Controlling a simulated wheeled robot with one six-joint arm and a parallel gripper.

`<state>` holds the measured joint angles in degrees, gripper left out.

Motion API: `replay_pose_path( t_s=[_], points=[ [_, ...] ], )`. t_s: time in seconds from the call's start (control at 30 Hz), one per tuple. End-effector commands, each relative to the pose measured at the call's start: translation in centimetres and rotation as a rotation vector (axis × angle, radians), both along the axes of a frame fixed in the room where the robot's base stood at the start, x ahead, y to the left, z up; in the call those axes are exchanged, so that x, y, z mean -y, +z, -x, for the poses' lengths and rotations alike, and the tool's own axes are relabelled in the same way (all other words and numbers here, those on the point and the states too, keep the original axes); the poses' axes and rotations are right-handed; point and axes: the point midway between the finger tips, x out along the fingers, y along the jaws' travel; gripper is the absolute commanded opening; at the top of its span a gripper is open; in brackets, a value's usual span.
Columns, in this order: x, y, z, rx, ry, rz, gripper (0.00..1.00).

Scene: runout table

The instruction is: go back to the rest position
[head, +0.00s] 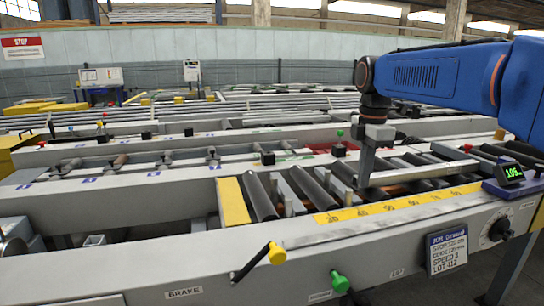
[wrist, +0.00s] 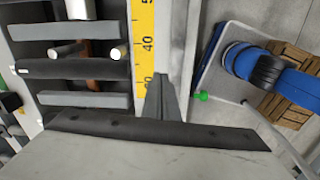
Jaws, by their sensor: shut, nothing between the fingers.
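My gripper (head: 364,184) hangs from my blue arm, pointing down over the right part of the roller table, close to the yellow measuring scale (head: 400,203). Its fingers are together with nothing between them. In the wrist view the shut gripper (wrist: 162,80) shows as a grey wedge beside the yellow scale (wrist: 145,45). Whether the fingertips touch the table cannot be told.
Dark rollers (head: 262,197) lie left of my gripper. On the front rail are a yellow-ended brake lever (head: 276,254), a green knob (head: 339,281) and a display reading 105 (head: 511,173). The space above the table is open.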

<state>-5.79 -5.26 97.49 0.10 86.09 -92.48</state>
Motion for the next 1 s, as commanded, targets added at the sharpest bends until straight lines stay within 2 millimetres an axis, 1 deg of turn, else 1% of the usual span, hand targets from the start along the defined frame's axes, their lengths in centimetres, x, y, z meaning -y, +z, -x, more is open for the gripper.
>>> replay_pose_path(
  t_s=[0.27,0.37,0.47,0.6,0.77,1.0],
  points=[
    [0.9,-1.0,3.3,0.041,-0.185,-0.012,0.00],
    [1.3,-1.6,5.1,0.062,-0.285,-0.022,0.00],
    [1.8,-2.6,7.4,0.091,-0.418,-0.038,0.00],
    [2.6,-4.5,11.0,0.135,-0.635,-0.071,0.00],
    [3.3,-7.2,15.0,0.180,-0.881,-0.120,0.00],
    [4.2,-11.9,20.8,0.239,-1.245,-0.219,0.00]
  ],
)
